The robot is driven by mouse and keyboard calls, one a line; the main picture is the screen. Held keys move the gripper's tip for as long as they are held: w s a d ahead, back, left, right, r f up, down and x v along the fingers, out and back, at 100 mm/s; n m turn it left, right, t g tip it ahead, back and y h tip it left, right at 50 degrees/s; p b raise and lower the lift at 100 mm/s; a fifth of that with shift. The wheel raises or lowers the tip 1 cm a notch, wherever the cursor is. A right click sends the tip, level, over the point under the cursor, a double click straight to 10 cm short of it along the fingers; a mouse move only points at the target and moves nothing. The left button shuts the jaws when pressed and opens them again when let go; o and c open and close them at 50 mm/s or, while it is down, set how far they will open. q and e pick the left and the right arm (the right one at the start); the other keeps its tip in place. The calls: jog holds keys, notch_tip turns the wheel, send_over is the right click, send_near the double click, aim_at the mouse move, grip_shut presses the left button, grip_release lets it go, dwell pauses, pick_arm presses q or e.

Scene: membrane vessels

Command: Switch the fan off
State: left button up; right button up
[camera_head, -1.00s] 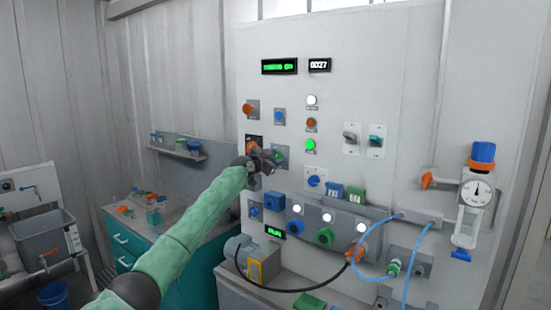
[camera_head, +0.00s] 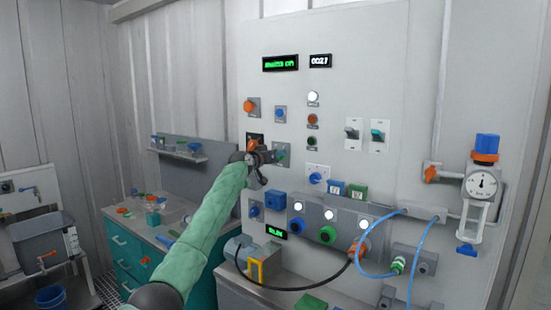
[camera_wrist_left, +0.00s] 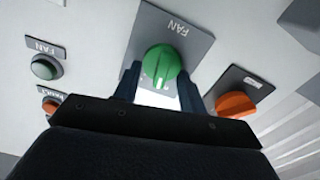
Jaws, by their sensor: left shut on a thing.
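The fan switch is a green rotary knob (camera_wrist_left: 161,66) on a grey plate lettered FAN in the left wrist view. In the head view its plate (camera_head: 284,154) shows just right of my left gripper, mostly covered. My left gripper (camera_wrist_left: 158,88) has its two dark fingers on either side of the knob and is shut on it. In the head view my left gripper (camera_head: 264,158) is against the panel. The green FAN lamp (camera_wrist_left: 45,66) is dark, and it also looks unlit in the head view (camera_head: 311,141). My right gripper is not in view.
An orange knob (camera_wrist_left: 236,103) sits close beside the fan knob. The white panel (camera_head: 362,75) carries other switches and displays. A bench (camera_head: 150,222) with small items stands at the left.

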pick_arm(q)
jog(key=shift+a+r+n, duration=0.1)
jog(key=shift+n, duration=1)
jog(key=shift+w+n, duration=0.1)
jog(key=shift+n, duration=0.7)
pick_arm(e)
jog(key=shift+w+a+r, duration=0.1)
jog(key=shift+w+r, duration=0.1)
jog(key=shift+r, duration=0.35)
pick_arm(q)
jog(key=shift+a, duration=0.1)
jog(key=o, duration=0.9)
jog(key=shift+o, duration=0.2)
jog(key=shift+f, duration=0.2)
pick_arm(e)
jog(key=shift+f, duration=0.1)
